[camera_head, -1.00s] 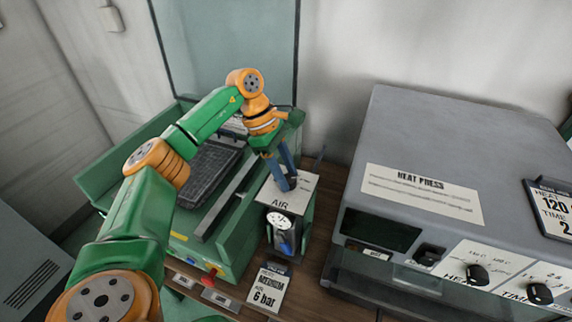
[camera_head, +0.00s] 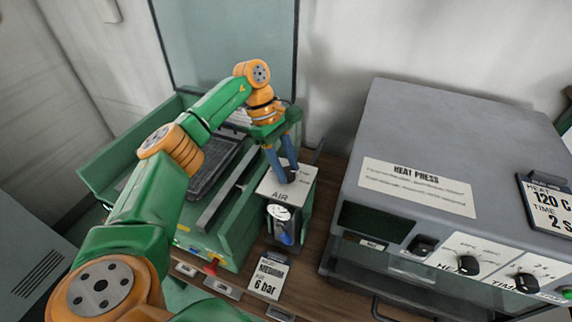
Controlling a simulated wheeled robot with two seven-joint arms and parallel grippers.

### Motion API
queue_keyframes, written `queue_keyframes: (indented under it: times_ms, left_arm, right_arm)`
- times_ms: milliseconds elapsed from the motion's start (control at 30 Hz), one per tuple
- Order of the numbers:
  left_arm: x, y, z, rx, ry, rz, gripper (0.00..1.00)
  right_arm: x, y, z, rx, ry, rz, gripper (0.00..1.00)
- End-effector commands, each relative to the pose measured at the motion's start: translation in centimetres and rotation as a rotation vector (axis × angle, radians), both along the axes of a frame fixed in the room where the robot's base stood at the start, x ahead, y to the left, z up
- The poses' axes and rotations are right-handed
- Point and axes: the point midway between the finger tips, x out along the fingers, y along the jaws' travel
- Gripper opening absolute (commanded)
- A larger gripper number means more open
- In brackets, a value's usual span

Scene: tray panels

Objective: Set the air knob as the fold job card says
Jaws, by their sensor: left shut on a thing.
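The air unit (camera_head: 293,207) is a small box marked AIR, with a white top plate and a round gauge (camera_head: 280,212) with a blue part below it on its front. My left gripper (camera_head: 287,177) points down at the top plate, its blue fingers shut on the air knob, which they mostly hide. The knob's setting cannot be read. The fold job card (camera_head: 268,277) stands in front of the unit and reads MEDIUM and 6 bar. My right gripper is not in view.
A green folding machine (camera_head: 238,218) with a dark slatted panel stands left of the unit. A large grey heat press (camera_head: 440,140) stands to the right, with knobs and its own card (camera_head: 547,205). Wooden bench top shows between them.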

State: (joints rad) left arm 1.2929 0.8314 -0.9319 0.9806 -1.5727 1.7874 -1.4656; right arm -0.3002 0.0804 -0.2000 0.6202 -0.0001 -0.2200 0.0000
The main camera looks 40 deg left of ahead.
Motion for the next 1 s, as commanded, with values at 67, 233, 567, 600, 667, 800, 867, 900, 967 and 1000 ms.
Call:
queue_keyframes:
  times_ms: [67,233,567,600,667,800,867,900,967,1000]
  left_arm:
    - [0.0,0.0,-0.1,0.001,0.002,0.0,0.55]
    - [0.0,0.0,0.0,0.0,0.001,0.001,0.74]
    - [0.1,0.9,1.9,-0.001,-0.005,0.003,0.74]
    - [0.2,1.2,2.9,-0.001,-0.005,0.004,0.74]
    - [0.1,1.7,4.2,-0.001,-0.004,0.004,0.74]
    - [0.1,2.5,6.2,0.0,0.0,0.002,0.74]
    - [0.1,2.7,6.5,0.0,0.0,0.001,0.74]
    - [0.1,2.7,6.5,0.0,0.002,0.0,0.74]
    - [0.0,2.7,6.6,0.001,0.002,-0.001,0.74]
    - [0.0,2.7,6.5,0.001,0.002,-0.001,0.74]
  right_arm:
    - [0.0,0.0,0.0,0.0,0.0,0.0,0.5]
    - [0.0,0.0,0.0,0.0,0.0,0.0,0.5]
    - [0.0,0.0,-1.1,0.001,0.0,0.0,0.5]
    - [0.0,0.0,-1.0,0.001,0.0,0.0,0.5]
    - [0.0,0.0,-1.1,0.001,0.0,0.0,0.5]
    - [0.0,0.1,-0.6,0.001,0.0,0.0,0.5]
    - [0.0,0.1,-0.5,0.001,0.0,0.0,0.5]
    - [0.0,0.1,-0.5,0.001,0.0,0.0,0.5]
    - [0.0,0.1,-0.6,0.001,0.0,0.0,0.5]
    - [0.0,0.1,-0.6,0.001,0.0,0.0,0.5]
